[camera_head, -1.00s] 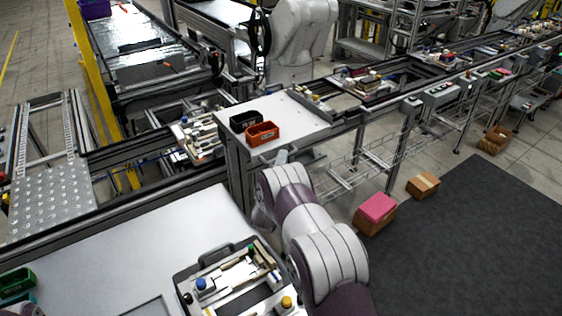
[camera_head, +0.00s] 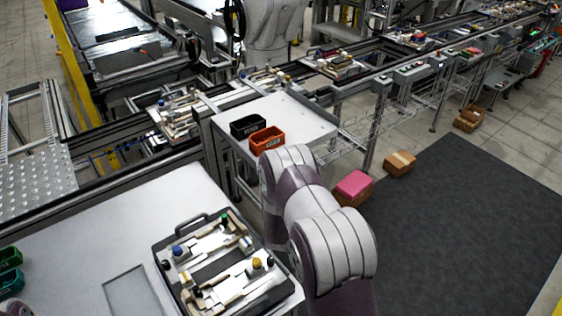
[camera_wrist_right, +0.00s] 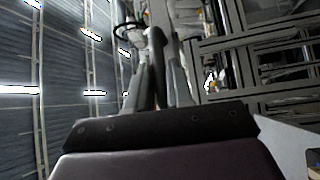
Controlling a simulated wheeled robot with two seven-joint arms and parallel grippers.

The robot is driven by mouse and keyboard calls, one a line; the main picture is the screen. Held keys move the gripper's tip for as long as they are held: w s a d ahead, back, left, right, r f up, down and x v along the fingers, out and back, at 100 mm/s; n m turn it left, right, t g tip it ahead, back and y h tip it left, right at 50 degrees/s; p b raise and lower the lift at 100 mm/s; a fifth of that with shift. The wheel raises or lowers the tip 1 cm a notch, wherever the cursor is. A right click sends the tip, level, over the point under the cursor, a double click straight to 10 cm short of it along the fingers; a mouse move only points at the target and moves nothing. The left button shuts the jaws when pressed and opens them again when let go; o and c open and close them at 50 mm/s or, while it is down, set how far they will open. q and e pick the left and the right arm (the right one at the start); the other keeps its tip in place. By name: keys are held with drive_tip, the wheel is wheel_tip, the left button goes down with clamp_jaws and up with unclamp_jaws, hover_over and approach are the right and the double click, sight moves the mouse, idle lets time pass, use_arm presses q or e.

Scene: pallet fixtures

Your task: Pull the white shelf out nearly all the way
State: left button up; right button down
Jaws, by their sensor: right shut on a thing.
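The white shelf (camera_head: 306,122) is the flat top at the centre of the head view. It stands out from the conveyor frame toward me and carries a black bin (camera_head: 247,125) and an orange bin (camera_head: 267,140). My right arm reaches to its near side, and its gripper is hidden behind the arm there. In the right wrist view my right gripper (camera_wrist_right: 158,85) has its fingers close together, shut on the shelf's near side; the exact grip point is unclear. My left gripper is not in view.
A grey-white worktop (camera_head: 110,225) with a black-framed fixture tray (camera_head: 160,249) lies at the lower left. A pink-topped box (camera_head: 353,187) and a cardboard box (camera_head: 399,163) stand on the floor to the right. The dark floor mat (camera_head: 450,235) is clear.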

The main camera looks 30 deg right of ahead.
drive_tip(key=s, duration=0.3)
drive_tip(key=shift+f, duration=0.1)
drive_tip(key=c, duration=1.1)
unclamp_jaws()
drive_tip(key=shift+w, duration=0.1)
